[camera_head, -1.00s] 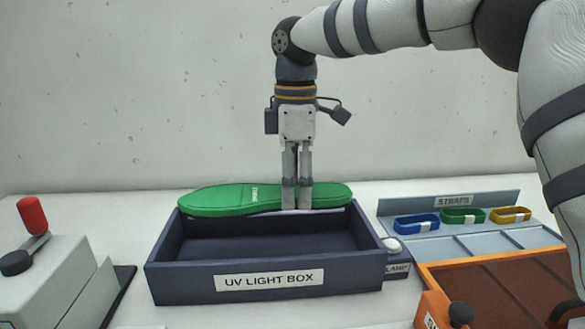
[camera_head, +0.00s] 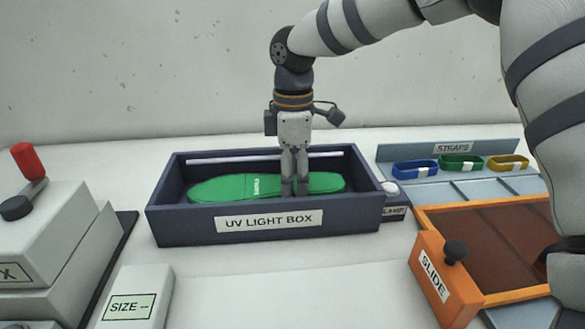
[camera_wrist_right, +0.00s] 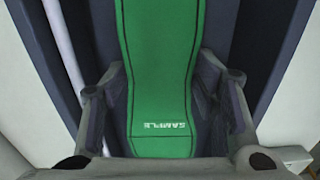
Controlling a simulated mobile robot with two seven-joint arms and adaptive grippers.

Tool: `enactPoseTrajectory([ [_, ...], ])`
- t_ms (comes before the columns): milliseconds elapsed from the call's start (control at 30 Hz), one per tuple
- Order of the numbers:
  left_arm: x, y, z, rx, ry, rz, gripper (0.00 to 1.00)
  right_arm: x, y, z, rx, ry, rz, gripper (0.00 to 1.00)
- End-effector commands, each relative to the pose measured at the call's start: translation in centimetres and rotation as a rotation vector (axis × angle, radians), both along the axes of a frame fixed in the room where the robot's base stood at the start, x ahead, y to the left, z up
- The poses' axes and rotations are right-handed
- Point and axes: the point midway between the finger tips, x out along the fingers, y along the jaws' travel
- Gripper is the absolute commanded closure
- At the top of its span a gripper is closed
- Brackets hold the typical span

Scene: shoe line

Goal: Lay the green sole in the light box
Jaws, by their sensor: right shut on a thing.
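The green sole (camera_head: 232,187) is down inside the UV light box (camera_head: 170,226), lying lengthwise between its end walls. My right gripper (camera_head: 294,190) reaches down into the box and is shut on the sole near its right part. In the right wrist view the sole (camera_wrist_right: 158,85) runs between the two fingers of my right gripper (camera_wrist_right: 165,125), with the word SAMPLE on it. The front wall of the box hides the sole's lower edge, so I cannot tell whether it touches the floor. My left gripper is not in view.
A pale tube (camera_head: 225,159) runs along the box's back wall. A lamp button (camera_head: 390,187) sits at its right. A strap tray (camera_head: 450,148) and an orange slide box (camera_head: 440,285) stand at right. A grey machine with a red-handled lever (camera_head: 29,162) and a size box (camera_head: 135,300) stand at left.

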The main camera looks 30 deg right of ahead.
Motion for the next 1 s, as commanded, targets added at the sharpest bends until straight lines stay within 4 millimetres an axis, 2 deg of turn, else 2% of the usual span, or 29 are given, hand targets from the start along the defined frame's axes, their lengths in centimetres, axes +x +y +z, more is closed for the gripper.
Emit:
enactPoseTrajectory([
  [167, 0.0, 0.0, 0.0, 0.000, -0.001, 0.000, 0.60, 0.0, 0.0, 0.1, 0.000, -0.002, 0.000, 0.81],
  [200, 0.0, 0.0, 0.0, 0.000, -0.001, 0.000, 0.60, 0.0, 0.0, 0.1, 0.000, -0.002, 0.000, 0.39],
  [267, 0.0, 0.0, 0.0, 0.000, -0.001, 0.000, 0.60, 0.0, 0.0, 0.1, 0.000, -0.002, 0.000, 0.25],
  [300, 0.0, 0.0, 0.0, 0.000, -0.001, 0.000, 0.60, 0.0, 0.0, 0.1, 0.000, -0.002, 0.000, 0.22],
  [567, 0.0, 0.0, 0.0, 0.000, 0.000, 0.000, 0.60, 0.0, 0.0, 0.0, 0.000, 0.000, 0.000, 0.22],
  [667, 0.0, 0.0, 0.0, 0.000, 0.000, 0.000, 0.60, 0.1, 0.0, 0.9, -0.001, -0.005, -0.001, 0.22],
  [1000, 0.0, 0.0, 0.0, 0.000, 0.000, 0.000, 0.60, 0.1, -0.1, 9.5, -0.001, -0.005, -0.001, 0.22],
])
